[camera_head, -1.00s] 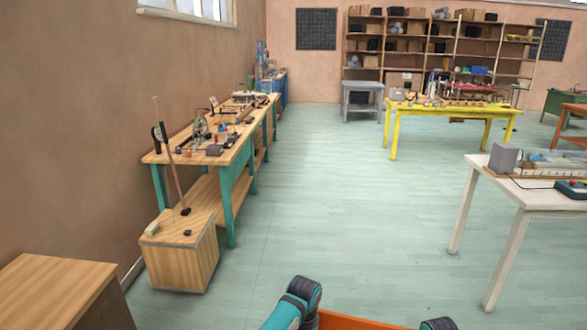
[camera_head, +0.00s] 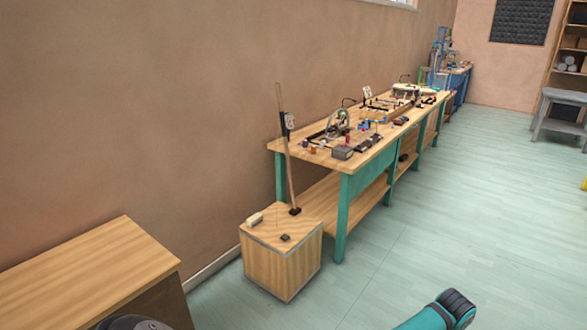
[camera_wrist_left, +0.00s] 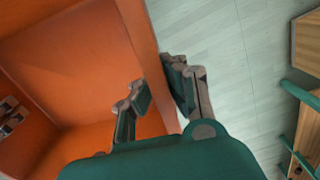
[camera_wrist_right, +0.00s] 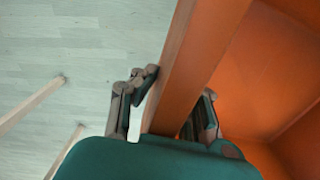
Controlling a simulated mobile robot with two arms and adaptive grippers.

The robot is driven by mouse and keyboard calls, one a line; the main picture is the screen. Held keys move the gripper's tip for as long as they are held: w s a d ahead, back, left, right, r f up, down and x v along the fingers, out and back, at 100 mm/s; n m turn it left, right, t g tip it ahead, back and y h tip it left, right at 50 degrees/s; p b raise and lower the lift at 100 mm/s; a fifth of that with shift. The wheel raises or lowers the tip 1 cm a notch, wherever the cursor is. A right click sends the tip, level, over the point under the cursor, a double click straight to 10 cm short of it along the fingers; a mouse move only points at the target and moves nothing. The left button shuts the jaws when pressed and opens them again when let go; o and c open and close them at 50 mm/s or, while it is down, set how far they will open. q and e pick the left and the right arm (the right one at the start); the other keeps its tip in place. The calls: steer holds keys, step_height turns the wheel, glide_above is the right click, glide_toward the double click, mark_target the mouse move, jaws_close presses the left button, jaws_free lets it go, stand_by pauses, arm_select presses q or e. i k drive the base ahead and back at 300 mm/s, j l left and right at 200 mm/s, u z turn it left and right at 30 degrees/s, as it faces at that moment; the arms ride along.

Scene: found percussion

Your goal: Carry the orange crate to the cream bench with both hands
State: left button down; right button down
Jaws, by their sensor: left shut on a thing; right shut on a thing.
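The orange crate shows in the left wrist view (camera_wrist_left: 70,70) and the right wrist view (camera_wrist_right: 255,70). My left gripper (camera_wrist_left: 158,92) is shut on one crate wall, with one finger inside and one outside. My right gripper (camera_wrist_right: 175,95) is shut on another wall the same way, its inner finger partly hidden by the wall.
A wooden box (camera_head: 282,262) with a stick on it stands by a long teal-legged workbench (camera_head: 345,200) along the left wall. A wooden cabinet (camera_head: 90,270) is at the near left. A grey stool (camera_head: 556,115) is at the far right. The floor (camera_head: 430,225) between is clear.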

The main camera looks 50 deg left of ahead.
mark_target(62, 294)
steer(key=i+u, duration=0.15)
steer(key=u, duration=0.25)
steer(key=i+u, duration=0.15)
steer(key=u, duration=0.25)
steer(key=i+l+u, duration=0.1)
steer(key=u, duration=1.95)
